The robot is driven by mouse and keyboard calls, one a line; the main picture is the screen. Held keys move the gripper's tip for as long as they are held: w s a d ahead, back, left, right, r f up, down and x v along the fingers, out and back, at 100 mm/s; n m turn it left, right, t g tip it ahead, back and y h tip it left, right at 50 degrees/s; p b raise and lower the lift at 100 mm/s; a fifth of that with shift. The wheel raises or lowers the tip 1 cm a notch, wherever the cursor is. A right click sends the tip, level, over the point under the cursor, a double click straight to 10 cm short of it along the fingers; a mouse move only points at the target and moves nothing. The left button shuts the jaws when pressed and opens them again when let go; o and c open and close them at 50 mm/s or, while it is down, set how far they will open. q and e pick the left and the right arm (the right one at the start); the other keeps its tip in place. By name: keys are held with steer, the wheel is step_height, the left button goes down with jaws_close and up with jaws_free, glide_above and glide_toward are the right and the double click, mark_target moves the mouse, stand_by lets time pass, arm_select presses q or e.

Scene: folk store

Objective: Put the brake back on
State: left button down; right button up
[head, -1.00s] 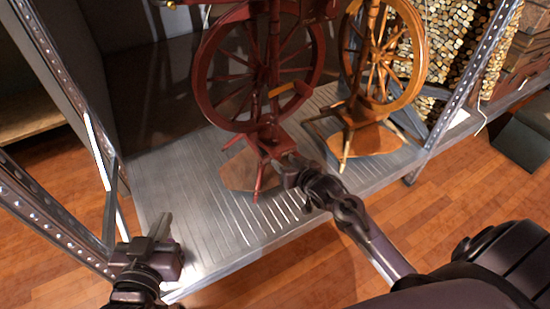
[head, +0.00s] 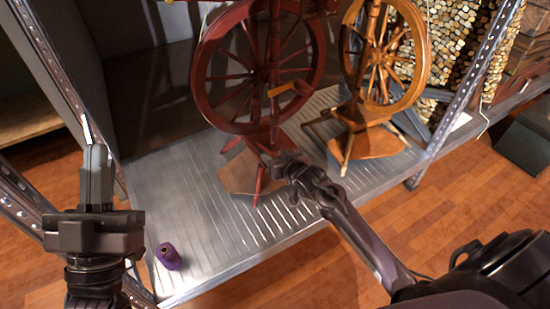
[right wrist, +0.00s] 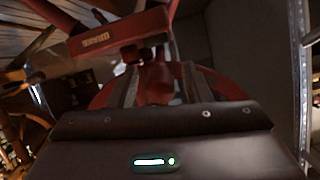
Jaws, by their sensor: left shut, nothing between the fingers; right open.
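A dark red spinning wheel (head: 262,130) stands on the metal shelf, its base near my right gripper (head: 283,163). A small orange-yellow piece (head: 287,89) lies across the red wheel's front. My left gripper (head: 95,150) is shut and empty at the shelf's left end.
A lighter brown spinning wheel (head: 380,75) stands to the right on the same slatted shelf (head: 215,235). A purple thread cone (head: 168,257) stands at the front left. Perforated metal uprights (head: 470,75) flank the shelf. Stacked cut logs (head: 447,45) are behind.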

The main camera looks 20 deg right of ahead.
arm_select(q)
steer(key=shift+s+a+r, duration=0.1)
steer(key=shift+s+r, duration=0.1)
steer(key=shift+r, duration=0.15)
arm_select(e)
steer(key=shift+w, duration=0.15)
jaws_close()
